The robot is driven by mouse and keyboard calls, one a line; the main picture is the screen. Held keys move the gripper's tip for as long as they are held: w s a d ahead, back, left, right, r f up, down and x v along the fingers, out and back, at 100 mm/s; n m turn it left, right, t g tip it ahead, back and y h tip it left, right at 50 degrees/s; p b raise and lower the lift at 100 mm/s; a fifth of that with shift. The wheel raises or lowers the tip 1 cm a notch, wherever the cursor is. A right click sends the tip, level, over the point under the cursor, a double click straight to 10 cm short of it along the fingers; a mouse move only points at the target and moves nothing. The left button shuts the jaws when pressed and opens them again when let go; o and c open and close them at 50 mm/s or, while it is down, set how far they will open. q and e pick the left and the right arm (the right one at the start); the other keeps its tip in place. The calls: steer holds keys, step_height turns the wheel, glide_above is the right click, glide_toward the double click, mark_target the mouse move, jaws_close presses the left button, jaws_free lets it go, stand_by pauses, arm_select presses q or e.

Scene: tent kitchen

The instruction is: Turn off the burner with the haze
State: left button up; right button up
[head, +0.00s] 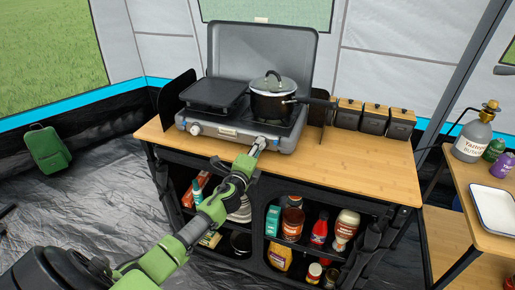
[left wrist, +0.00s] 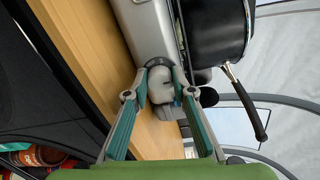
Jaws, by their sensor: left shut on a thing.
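A grey two-burner camping stove (head: 228,133) with its lid up stands on the wooden counter. A black lidded pot (head: 272,105) sits on its right burner and a dark flat griddle (head: 214,92) covers the left one. I cannot make out haze over either. The left knob (head: 195,129) is uncovered on the front panel. My left gripper (head: 257,146) reaches the right end of the panel, below the pot. In the left wrist view its fingers are shut on the pale right knob (left wrist: 159,79), which they partly hide. My right gripper is not in view.
Several dark canisters with wooden lids (head: 375,120) stand right of the stove. Shelves under the counter hold jars and bottles (head: 293,219). A side table with a white tray (head: 494,209) and a grey gas bottle (head: 473,139) is at the right. The counter's front right is clear.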

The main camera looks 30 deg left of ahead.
arm_select(q)
steer(key=o, duration=1.1)
steer(key=shift+d, duration=0.1)
steer(key=shift+s+f, duration=0.1)
steer(key=shift+f, duration=0.05)
steer(key=shift+s+d, duration=0.1)
steer(key=shift+s, duration=0.2)
steer(key=v, duration=0.7)
steer(key=shift+r, duration=0.25)
steer(key=shift+s, duration=0.1)
